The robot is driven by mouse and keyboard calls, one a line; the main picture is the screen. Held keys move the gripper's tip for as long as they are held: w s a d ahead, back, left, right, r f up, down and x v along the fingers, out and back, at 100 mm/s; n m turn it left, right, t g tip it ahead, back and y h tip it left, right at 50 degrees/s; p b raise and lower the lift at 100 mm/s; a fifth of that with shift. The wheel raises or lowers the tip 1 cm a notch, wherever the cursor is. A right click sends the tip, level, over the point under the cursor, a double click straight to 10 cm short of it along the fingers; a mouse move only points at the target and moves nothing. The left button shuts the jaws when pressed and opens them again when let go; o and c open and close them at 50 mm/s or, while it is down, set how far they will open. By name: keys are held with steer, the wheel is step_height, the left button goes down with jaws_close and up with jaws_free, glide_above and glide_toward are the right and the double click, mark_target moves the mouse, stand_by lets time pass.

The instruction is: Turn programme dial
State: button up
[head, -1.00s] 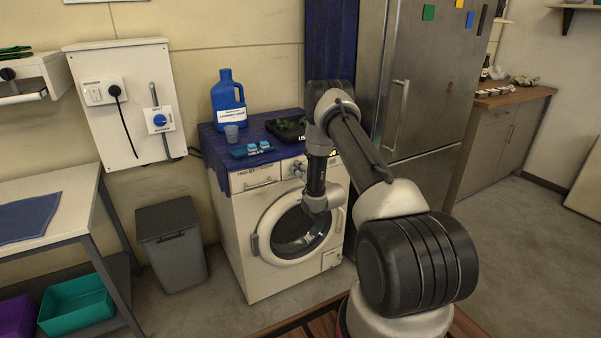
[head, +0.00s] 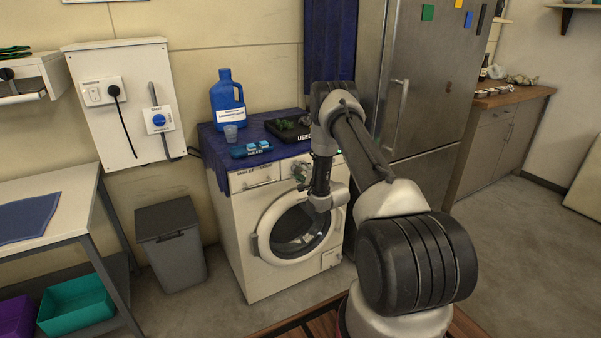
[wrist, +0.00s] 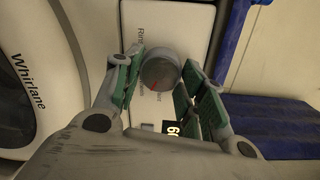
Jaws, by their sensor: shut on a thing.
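The programme dial (wrist: 158,73) is a round grey knob with a red mark on the washing machine's pale control panel. Printed words around it are only partly readable. My gripper (wrist: 163,65) is shut on the dial in the wrist view, with one green-padded finger on each side of it. In the head view, my gripper (head: 301,172) is at the upper front of the white washing machine (head: 258,262). My arm and gripper hide most of the dial there.
A blue jug (head: 227,97), a small cup (head: 231,133), a blue tablet tray (head: 251,149) and a black tray (head: 288,131) stand on the blue cloth atop the machine. The steel fridge (head: 430,60) is close on the right. A grey bin (head: 175,255) stands left.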

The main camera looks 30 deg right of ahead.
steer(key=shift+f+m, duration=0.1)
steer(key=shift+m, duration=1.7)
steer(key=o, duration=1)
steer(key=s+d, duration=0.1)
steer(key=s, duration=1.1)
steer(key=shift+r, duration=0.3)
